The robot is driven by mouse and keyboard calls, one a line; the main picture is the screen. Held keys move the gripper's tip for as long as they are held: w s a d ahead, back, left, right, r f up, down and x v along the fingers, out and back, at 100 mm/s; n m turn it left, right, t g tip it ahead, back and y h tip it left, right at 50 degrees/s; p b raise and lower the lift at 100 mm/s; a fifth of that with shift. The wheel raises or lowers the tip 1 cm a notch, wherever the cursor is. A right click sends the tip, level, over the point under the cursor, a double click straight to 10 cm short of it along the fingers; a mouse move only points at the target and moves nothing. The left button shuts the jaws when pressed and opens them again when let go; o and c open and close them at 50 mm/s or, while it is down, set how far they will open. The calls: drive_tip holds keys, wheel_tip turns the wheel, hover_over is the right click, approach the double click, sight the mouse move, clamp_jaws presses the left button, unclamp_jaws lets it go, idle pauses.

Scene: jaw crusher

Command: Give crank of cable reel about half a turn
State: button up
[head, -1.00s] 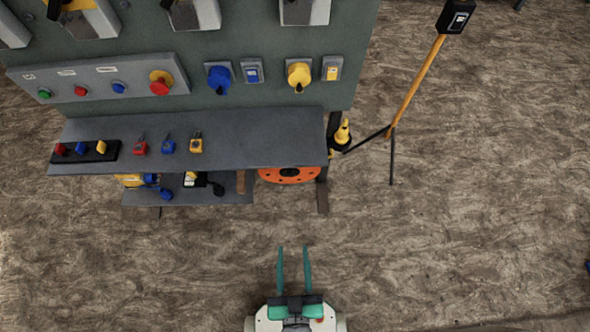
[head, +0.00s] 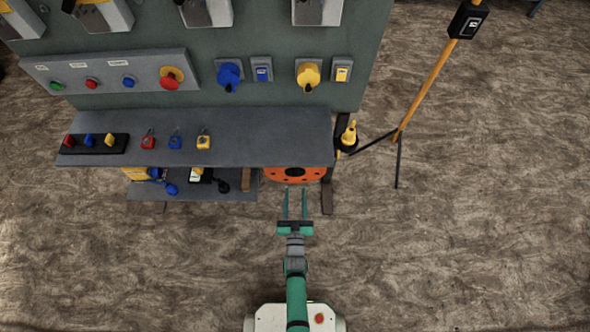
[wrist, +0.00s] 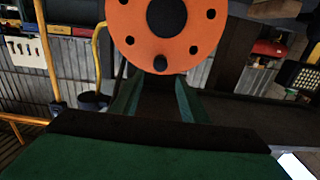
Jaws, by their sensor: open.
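The orange cable reel (head: 296,174) sits under the right end of the grey shelf in the head view, its upper part hidden by the shelf. In the wrist view the reel's round orange face (wrist: 122,17) fills the top middle, with a dark hub (wrist: 166,16) and several dark holes. A black knob (wrist: 160,63) stands at the lower rim of the face; it looks like the crank's handle. My gripper (head: 295,193) is open and empty, just in front of the reel. In the wrist view its two green fingers (wrist: 158,95) stand left and right of and below the knob, apart from it.
The grey shelf (head: 230,137) overhangs the reel, with small padlocks on it. A lower shelf (head: 215,188) is to the reel's left. A dark post foot (head: 327,198) and a tripod with an orange pole (head: 428,82) are to the right. The floor in front is clear.

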sight(295, 174)
drive_tip(key=w, duration=1.1)
drive_tip(key=shift+w, duration=0.1)
clamp_jaws()
